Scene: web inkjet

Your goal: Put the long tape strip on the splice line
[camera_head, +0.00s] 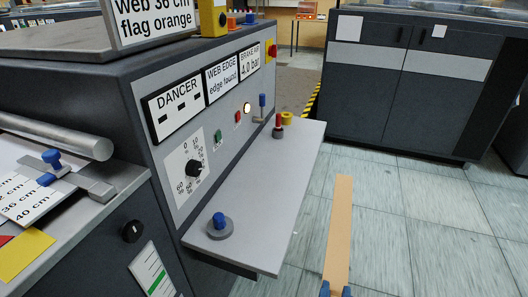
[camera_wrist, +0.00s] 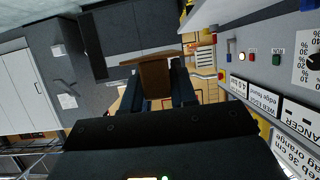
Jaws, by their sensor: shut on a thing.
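The long tape strip (camera_head: 340,225) is a tan, narrow strip standing up over the floor in the head view, right of the grey shelf. My gripper (camera_head: 336,291) shows only as blue fingertips at the bottom edge, shut on the strip's lower end. In the wrist view the strip (camera_wrist: 155,76) sits between the two dark fingers, foreshortened. I cannot make out a splice line for certain. A bar and clamp (camera_head: 60,170) with a blue knob lie at the left, beside a white length card (camera_head: 35,203) reading 36 cm and 40 cm.
A grey shelf (camera_head: 262,190) juts from the control panel, carrying a blue-knobbed disc (camera_head: 220,226), a red-topped piece (camera_head: 278,127) and a yellow ring (camera_head: 287,118). A yellow sheet (camera_head: 24,252) lies at lower left. Dark cabinets (camera_head: 400,85) stand behind. Tiled floor at right is clear.

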